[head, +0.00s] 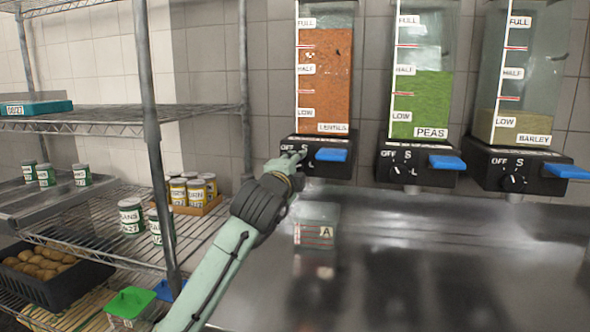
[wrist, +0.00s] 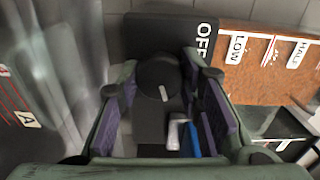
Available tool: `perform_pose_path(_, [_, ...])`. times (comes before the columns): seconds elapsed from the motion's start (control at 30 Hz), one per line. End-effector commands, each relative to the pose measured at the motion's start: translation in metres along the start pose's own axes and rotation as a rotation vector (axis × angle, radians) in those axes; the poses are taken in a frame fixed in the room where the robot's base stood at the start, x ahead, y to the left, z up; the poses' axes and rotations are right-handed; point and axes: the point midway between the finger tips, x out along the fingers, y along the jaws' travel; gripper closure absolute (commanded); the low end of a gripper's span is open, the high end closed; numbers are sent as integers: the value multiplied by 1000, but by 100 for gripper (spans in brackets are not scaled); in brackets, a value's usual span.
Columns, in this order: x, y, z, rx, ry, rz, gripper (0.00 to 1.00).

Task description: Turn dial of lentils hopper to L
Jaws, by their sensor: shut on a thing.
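The lentils hopper (head: 324,80) hangs on the tiled wall, filled with orange-brown lentils. Its black base (head: 338,170) carries the OFF and S labels and a blue lever (head: 331,155). My gripper (head: 296,160) is at the left front of this base and hides the dial and the L label in the head view. In the wrist view, the round dark dial (wrist: 150,82) with a short white mark lies between the purple-padded fingers, and my gripper is shut on it. The OFF label (wrist: 203,40) shows beside the fingers. I cannot tell which letter the mark points to.
The peas hopper (head: 421,85) and barley hopper (head: 520,85) hang to the right with their own dials and blue levers. A clear container marked A (head: 316,228) stands on the steel counter (head: 440,255) below. A wire shelf (head: 105,215) with cans stands left.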

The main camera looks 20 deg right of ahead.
Motion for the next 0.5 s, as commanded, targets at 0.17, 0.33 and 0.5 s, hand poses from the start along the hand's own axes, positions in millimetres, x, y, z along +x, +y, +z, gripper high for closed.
perform_pose_path(0.17, [0, 1, 0, 134, -1, 1, 95])
perform_pose_path(0.33, [0, 2, 0, 227, 0, 2, 95])
perform_pose_path(0.5, [0, 1, 0, 285, 0, 2, 95])
